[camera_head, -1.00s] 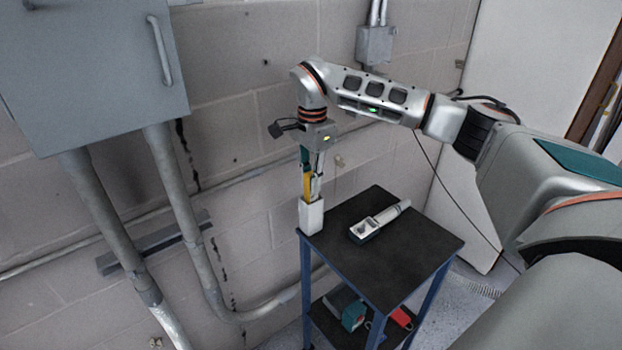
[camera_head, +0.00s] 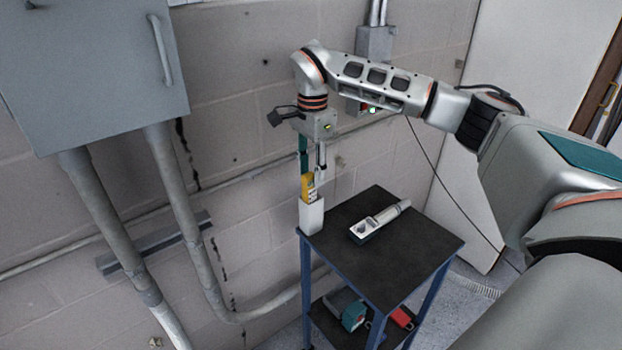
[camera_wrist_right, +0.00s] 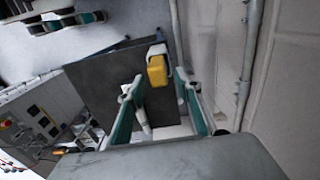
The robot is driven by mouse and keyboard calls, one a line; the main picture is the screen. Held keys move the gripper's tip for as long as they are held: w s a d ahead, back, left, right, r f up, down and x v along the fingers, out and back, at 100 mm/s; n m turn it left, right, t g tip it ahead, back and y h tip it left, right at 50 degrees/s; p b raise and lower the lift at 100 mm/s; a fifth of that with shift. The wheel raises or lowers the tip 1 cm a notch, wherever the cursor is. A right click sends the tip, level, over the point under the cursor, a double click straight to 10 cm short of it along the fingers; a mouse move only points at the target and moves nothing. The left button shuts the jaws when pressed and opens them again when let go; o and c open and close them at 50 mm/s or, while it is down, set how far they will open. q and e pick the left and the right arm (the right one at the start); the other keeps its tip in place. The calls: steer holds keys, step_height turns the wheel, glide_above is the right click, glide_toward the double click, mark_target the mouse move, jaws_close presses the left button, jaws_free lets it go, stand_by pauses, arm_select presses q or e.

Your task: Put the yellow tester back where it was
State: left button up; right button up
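The yellow tester (camera_head: 308,187) stands upright in a white holder (camera_head: 311,217) at the left corner of the black cart top. Its lower part is hidden inside the holder. My right gripper (camera_head: 312,172) is just above the tester, pointing down, with its fingers apart and nothing between them. In the right wrist view the yellow tester (camera_wrist_right: 157,70) shows beyond the parted teal fingers of my right gripper (camera_wrist_right: 156,88). My left gripper is not in view.
A grey and white handheld device (camera_head: 379,221) lies on the cart top (camera_head: 425,245). The lower shelf holds a teal item (camera_head: 353,316) and a red item (camera_head: 402,317). A block wall with conduits (camera_head: 180,215) and a grey cabinet (camera_head: 90,70) stands behind and left.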

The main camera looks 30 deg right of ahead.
step_height(320, 180, up, 10)
steer(key=f, duration=0.1)
steer(key=s+a+f+g+y, duration=0.1)
steer(key=s+a+f+y, duration=0.15)
steer(key=a+f, duration=0.45)
steer(key=s+a+f+g+y, duration=0.1)
steer(key=s+a+f+y, duration=0.15)
steer(key=a, duration=0.75)
steer(key=s+a+f+g+y, duration=0.1)
steer(key=s+a+f+y, duration=0.2)
steer(key=a, duration=0.6)
steer(key=s+a+r+m+t+y, duration=0.25)
steer(key=a+m+t+y, duration=0.25)
steer(key=a+m+y, duration=0.85)
steer(key=w+d+f+m+t+h, duration=0.2)
steer(key=d+f+m+t+h, duration=0.4)
steer(key=m, duration=0.5)
steer(key=w+d+f+m+t+h, duration=0.1)
steer(key=d+f+m+t+h, duration=0.3)
steer(key=f+m+t, duration=0.55)
steer(key=s+d+f+m+g+h, duration=0.3)
steer(key=s+d+f+m+h, duration=0.1)
steer(key=s+d+f+m, duration=0.3)
steer(key=s+d+f+m+g+h, duration=0.4)
steer(key=s+d+f+m, duration=0.3)
steer(key=s+f+m, duration=0.2)
step_height(320, 180, down, 4)
steer(key=shift+s+d+f+m+h, duration=0.1)
steer(key=shift+s+d+m+h, duration=0.25)
steer(key=shift+s+h, duration=0.55)
